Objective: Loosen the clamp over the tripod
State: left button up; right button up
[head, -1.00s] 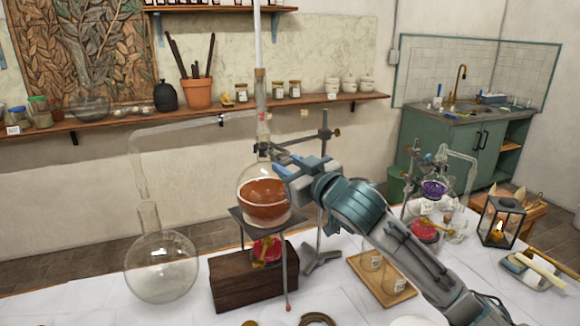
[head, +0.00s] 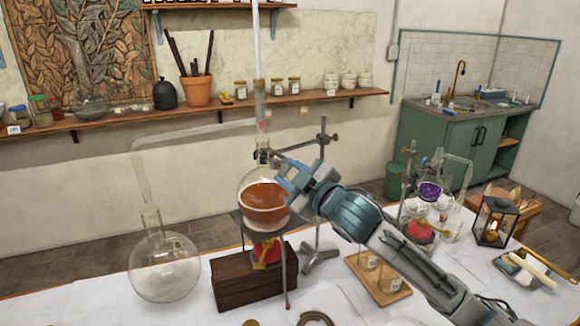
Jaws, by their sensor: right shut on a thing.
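The tripod (head: 285,264) stands on the white table with a round flask of orange-brown liquid (head: 263,203) on its plate. The clamp (head: 268,156) is at the flask's neck, above the tripod, on an arm from the upright stand rod (head: 321,155). My right gripper (head: 284,178) comes in from the lower right and is shut at the clamp, just right of the flask neck. Its fingers and wrist hide part of the clamp, so its screw is not clear. My left gripper is out of view.
A glass tube runs left from the column to a round receiving flask (head: 165,266). A wooden block (head: 252,283) and red burner (head: 266,253) are at the tripod. A wooden tray (head: 380,280) and lantern (head: 497,220) stand to the right.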

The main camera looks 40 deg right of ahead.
jog(key=n+p, duration=0.1)
jog(key=n, duration=0.1)
jog(key=n+p, duration=0.2)
jog(key=n, duration=0.1)
jog(key=shift+d+r+n, duration=0.1)
jog(key=shift+r+n, duration=0.1)
jog(key=shift+n, duration=0.1)
jog(key=n+p, duration=0.2)
jog(key=n, duration=0.2)
jog(key=n+p, duration=0.2)
jog(key=n, duration=0.3)
jog(key=shift+r, duration=0.15)
jog(key=n+p, duration=0.1)
jog(key=n, duration=0.4)
jog(key=o, duration=0.7)
jog(key=shift+o, duration=1.4)
jog(key=shift+w, duration=0.15)
